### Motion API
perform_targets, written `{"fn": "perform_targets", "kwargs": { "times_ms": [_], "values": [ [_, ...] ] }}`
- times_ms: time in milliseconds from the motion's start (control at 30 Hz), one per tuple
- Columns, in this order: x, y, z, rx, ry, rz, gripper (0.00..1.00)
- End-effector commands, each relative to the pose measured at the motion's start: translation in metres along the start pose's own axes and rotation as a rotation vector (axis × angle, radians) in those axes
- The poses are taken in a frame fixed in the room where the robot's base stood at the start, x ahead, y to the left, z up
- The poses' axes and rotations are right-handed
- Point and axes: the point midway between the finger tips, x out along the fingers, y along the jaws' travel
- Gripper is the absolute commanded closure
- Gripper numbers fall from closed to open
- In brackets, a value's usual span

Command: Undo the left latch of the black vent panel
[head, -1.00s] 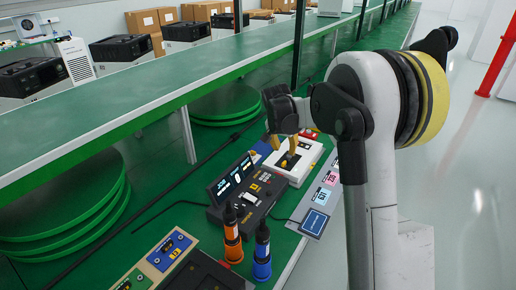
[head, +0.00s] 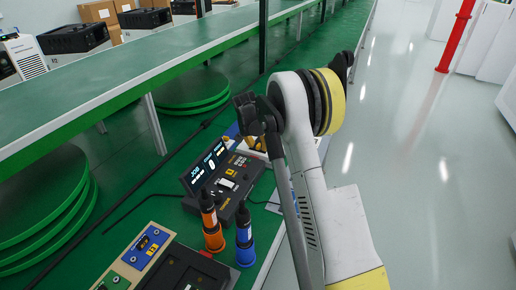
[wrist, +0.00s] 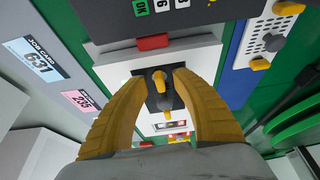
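In the wrist view my gripper (wrist: 161,76) is open. The plate sits on a white-fronted unit (wrist: 118,62). I cannot tell whether this plate is the black vent panel or the knob its left latch. A perforated white panel (wrist: 252,62) with yellow-tipped levers stands to the right.
A black console with a lit screen (head: 207,166) lies on the green bench. An orange-handled tool (head: 211,225) and a blue-handled tool (head: 244,238) stand nearer, beside a black tray-like unit (head: 165,270). Green turntables (head: 45,205) are at left. The floor at right (head: 430,190) is clear.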

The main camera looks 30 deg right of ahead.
Motion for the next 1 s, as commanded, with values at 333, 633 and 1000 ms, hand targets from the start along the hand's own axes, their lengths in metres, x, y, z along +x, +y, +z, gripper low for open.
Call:
{"fn": "perform_targets", "kwargs": {
  "times_ms": [333, 633, 1000],
  "values": [
    [0.0006, 0.0001, -0.0003, 0.000, 0.000, 0.000, 0.90],
    [0.0006, 0.0001, -0.0002, 0.000, 0.000, 0.000, 1.00],
    [0.0000, 0.0013, -0.0008, -0.085, 0.000, -0.036, 1.00]
  ]
}}
